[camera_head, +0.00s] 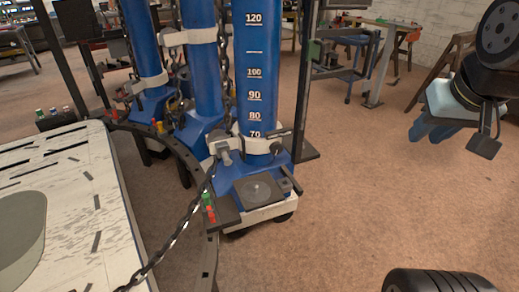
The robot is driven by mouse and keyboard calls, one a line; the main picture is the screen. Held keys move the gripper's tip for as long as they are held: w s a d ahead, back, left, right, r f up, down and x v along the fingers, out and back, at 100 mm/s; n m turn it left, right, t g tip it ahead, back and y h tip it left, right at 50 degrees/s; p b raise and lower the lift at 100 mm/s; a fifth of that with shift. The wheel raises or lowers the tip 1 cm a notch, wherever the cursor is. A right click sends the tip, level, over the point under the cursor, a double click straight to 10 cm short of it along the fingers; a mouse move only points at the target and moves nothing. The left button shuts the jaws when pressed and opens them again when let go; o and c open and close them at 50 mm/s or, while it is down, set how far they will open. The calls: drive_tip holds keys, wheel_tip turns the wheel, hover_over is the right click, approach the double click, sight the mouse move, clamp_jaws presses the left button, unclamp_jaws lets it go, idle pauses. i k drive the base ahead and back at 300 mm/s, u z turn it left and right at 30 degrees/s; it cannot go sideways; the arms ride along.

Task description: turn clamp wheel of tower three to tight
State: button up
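Several blue towers stand in a row. The nearest tower (256,60) carries white height marks from 70 to 120. A grey and white clamp (225,150) with black bars sits around its lower part. A round grey disc (257,190) lies on a dark plate at its foot, and a black lever (291,180) sticks out beside it. I cannot tell which part is the clamp wheel, and no label shows which tower is three. My gripper (484,138) hangs at the far right, well apart from the towers. Its finger gap is not clear, and it touches nothing that I can see.
A dark chain (178,232) runs from the nearest tower down to the lower left. A curved dark rail (186,152) and a pale worn platform (100,205) fill the left. Brown floor (345,185) between tower and gripper is clear.

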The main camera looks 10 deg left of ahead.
sight(276, 148)
drive_tip(key=u, duration=0.4)
drive_tip(key=i, duration=1)
drive_tip(key=u, duration=0.7)
drive_tip(key=k, duration=1.2)
drive_tip(key=z, duration=0.3)
drive_tip(key=i, duration=0.5)
